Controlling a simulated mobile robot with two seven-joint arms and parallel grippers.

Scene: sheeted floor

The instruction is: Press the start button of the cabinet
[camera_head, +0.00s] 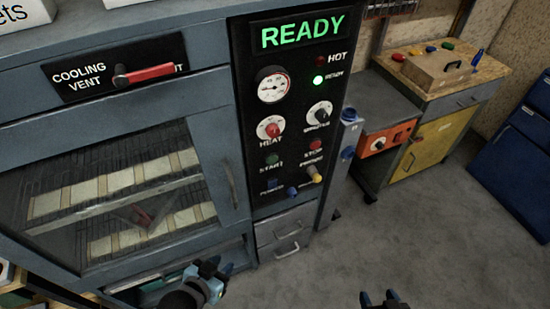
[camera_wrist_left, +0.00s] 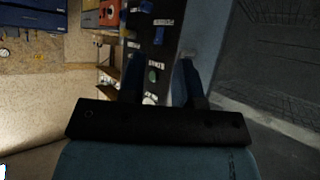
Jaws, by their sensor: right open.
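The grey cabinet (camera_head: 130,60) has a black control panel (camera_head: 262,95) with a green display reading READY. The dark green start button (camera_head: 272,159) sits at the panel's lower left, above its START label. A red stop button (camera_head: 316,145) is to its right. In the left wrist view, the panel appears turned, and a green button (camera_wrist_left: 152,75) shows between the fingers. My left gripper (camera_head: 216,270) is below the panel, apart from it, with its fingers spread and nothing between them. My right gripper (camera_head: 380,298) is open and empty at the bottom edge, over the floor.
A red-handled cooling vent lever (camera_head: 145,74) is on the cabinet's upper front. The glass door (camera_head: 120,195) is closed, with trays visible inside. Dials (camera_head: 270,127) and knobs surround the buttons. A workbench with a yellow door (camera_head: 425,145) stands at right. The floor (camera_head: 410,235) in front is clear.

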